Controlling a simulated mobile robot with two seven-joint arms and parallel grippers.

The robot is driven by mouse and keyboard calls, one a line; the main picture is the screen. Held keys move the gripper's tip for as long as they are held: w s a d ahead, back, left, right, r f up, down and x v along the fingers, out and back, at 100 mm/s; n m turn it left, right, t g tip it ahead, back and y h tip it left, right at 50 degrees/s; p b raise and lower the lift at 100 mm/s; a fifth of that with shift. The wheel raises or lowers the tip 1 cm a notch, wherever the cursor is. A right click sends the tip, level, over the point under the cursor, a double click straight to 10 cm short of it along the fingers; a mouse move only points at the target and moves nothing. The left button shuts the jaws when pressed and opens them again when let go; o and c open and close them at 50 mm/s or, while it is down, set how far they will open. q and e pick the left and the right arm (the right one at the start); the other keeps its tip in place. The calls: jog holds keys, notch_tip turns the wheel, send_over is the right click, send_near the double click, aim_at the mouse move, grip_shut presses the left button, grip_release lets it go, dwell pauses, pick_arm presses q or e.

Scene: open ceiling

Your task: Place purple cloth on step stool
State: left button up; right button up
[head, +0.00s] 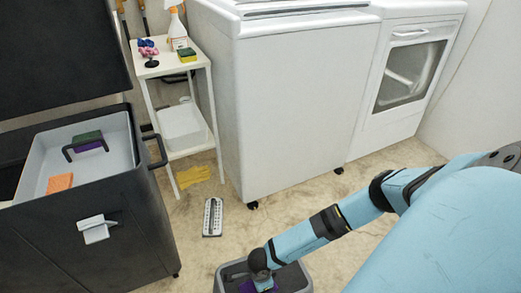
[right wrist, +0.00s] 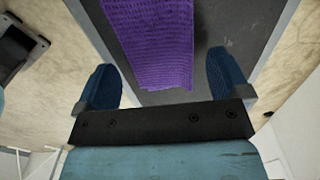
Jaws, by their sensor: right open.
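The purple cloth (right wrist: 150,40) is a ribbed strip lying on the dark top of a grey, light-rimmed step stool (right wrist: 238,28) in the right wrist view. The stool (head: 296,277) also shows at the bottom of the head view, cut by the frame edge. A small bit of purple shows there below my right wrist. My right gripper (right wrist: 162,62) is open, its two blue fingers spread on either side of the cloth's near end and apart from it. My right arm hides part of the stool in the head view. My left gripper is not in view.
A black open chest (head: 80,225) stands at left, with an orange block (head: 60,183) inside. A white shelf (head: 165,69) holds a spray bottle (head: 177,30). White machines (head: 295,95) stand behind. A grey-white slotted object (head: 212,217) and yellow cloth (head: 194,176) lie on the floor.

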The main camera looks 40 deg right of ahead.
notch_tip(320, 180, up, 6)
jog(key=shift+r+p, duration=0.25)
jog(key=shift+p, duration=1)
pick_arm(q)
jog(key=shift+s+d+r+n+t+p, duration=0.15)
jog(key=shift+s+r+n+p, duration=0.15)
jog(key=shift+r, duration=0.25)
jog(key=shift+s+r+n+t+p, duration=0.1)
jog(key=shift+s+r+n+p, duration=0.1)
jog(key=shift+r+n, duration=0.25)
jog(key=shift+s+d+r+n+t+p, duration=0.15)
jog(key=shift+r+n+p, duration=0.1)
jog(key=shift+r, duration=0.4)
pick_arm(e)
jog(key=shift+r, duration=2.1)
